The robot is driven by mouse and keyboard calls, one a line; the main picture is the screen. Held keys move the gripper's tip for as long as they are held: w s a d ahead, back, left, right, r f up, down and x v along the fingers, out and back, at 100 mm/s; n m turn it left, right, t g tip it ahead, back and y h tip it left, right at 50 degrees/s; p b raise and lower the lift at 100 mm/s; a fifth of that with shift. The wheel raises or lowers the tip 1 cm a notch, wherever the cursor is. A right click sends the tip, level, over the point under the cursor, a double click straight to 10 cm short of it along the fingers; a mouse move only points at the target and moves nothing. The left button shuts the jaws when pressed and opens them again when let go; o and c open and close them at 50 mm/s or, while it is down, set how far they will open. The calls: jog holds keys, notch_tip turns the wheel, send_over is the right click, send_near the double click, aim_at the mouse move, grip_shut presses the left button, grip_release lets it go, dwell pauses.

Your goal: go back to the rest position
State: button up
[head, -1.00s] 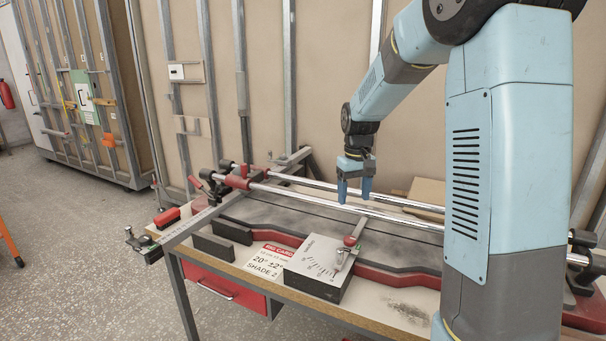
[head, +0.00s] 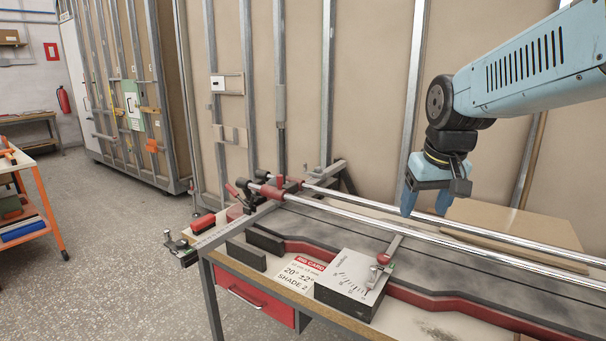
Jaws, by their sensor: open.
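My gripper (head: 424,205) is at the right of the head view, pointing down with its two blue fingers apart. It is open and nothing shows between the fingers. It appears above or in front of the chrome rails (head: 350,208) of the bench machine; the exact height over them is hard to tell. My blue arm comes in from the upper right and is bent down at the wrist.
The workbench (head: 345,326) carries a grey angle block (head: 345,270), a printed card (head: 300,273), black blocks (head: 246,254) and a red-handled brush (head: 203,223). A stud wall stands behind. Open floor (head: 110,240) lies left, beside an orange-framed cart (head: 45,190).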

jog(key=s+t, duration=0.2)
jog(key=s, duration=0.9)
jog(key=shift+m, duration=0.4)
